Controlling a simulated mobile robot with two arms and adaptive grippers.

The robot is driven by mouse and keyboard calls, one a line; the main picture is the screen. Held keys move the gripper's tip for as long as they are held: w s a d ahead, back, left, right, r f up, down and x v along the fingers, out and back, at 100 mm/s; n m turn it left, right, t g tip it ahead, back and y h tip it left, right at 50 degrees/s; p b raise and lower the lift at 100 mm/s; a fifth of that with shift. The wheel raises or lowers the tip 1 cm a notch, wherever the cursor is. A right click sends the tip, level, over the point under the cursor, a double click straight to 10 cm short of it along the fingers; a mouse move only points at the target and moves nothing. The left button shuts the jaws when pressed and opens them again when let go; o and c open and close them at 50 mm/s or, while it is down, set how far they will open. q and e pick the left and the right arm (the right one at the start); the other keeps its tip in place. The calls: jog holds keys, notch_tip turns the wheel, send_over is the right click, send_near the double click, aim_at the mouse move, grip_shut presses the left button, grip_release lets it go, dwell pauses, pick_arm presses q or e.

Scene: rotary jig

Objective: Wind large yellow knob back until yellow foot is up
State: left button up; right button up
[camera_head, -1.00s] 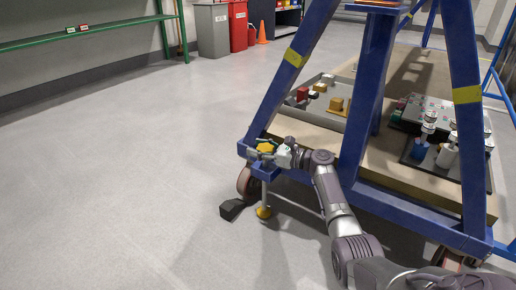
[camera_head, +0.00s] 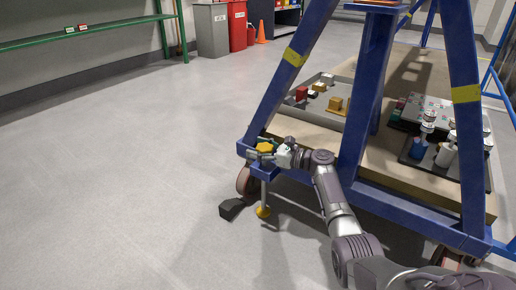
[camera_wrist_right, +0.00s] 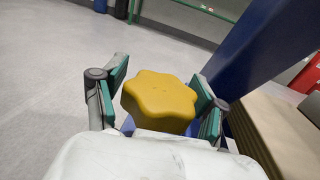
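The large yellow knob (camera_head: 265,148) is lobed and sits on top of the blue frame's near left corner. It fills the middle of the right wrist view (camera_wrist_right: 160,100). My right gripper (camera_head: 262,150) is around it, one teal-padded finger on each side. In the wrist view a narrow gap shows at the left finger; the right finger is very close to the knob, and contact is unclear. The yellow foot (camera_head: 263,211) is at the bottom of a metal stem below the knob, close to the floor; I cannot tell whether it touches. My left gripper is not in view.
A caster wheel (camera_head: 246,181) is behind the stem. The blue frame (camera_head: 362,110) rises beside my right arm, with trays of parts on its wooden deck. Floor to the left is clear.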

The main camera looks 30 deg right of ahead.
jog(key=shift+a, duration=0.1)
